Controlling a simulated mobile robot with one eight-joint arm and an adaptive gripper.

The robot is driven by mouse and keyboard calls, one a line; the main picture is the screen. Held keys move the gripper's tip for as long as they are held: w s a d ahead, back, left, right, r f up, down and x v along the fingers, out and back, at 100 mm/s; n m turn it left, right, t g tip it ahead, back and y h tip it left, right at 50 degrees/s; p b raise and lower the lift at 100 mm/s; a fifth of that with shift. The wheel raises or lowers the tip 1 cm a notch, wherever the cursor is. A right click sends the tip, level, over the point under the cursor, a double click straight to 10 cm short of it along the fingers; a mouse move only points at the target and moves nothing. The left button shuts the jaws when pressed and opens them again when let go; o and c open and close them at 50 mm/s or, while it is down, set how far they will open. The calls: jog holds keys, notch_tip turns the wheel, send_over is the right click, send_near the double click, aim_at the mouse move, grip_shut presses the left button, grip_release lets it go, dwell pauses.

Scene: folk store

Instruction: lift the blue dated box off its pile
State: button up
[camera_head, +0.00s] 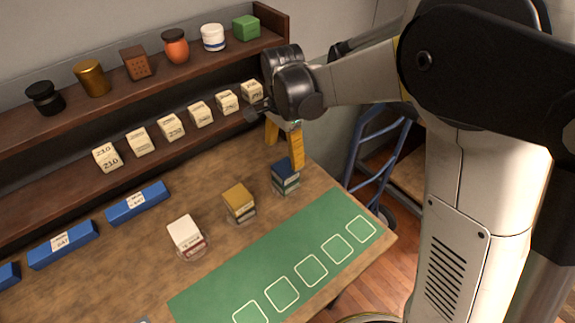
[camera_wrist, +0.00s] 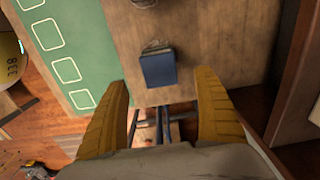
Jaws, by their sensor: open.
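The blue box (camera_head: 286,170) is the top of a small pile near the table's right end, in the head view. Lighter boxes show under it; any date on it is too small to read. In the wrist view its blue top (camera_wrist: 158,69) lies ahead of the fingers, about midway between them sideways. My gripper (camera_head: 285,150) has two yellow fingers, spread and empty. It hangs above and close to the blue pile, and the fingers (camera_wrist: 160,90) are apart from the box in the wrist view.
A yellow-topped pile (camera_head: 239,198) and a white-topped pile (camera_head: 186,234) stand to the left. A green mat (camera_head: 290,262) with white squares lies in front. Shelves with numbered boxes (camera_head: 172,127) and jars (camera_head: 175,46) rise behind. A blue hand truck (camera_head: 380,150) stands beyond the table's right edge.

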aim_at(285, 167)
notch_tip(285, 167, down, 8)
jog(key=b, duration=0.3)
jog(key=shift+d+r, duration=0.15)
jog(key=shift+r, duration=0.2)
jog(key=shift+c, duration=0.4)
jog(key=c, duration=1.3)
